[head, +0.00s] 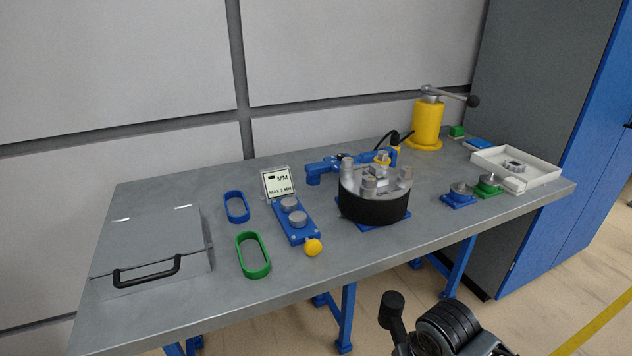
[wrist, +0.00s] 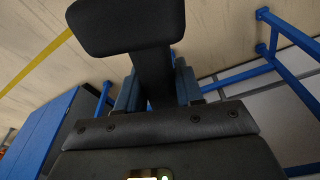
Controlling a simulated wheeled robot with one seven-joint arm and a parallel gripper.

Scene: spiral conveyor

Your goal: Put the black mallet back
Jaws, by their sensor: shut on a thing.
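The black mallet (head: 392,312) is in the air in front of the table's front edge, low in the head view. Its blocky head (wrist: 125,25) fills the top of the wrist view, with the handle running down from it. My gripper (wrist: 157,88) is shut on the mallet's handle; its fingers lie on either side of the handle. In the head view the fingers are largely hidden behind my own wrist.
The grey table (head: 340,265) carries a blue oval ring (head: 237,193), a green oval ring (head: 264,270), a lidded box (head: 150,246), a round black-and-metal fixture (head: 374,208), a yellow press (head: 427,122) and a white tray (head: 545,176). The table's front strip is clear.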

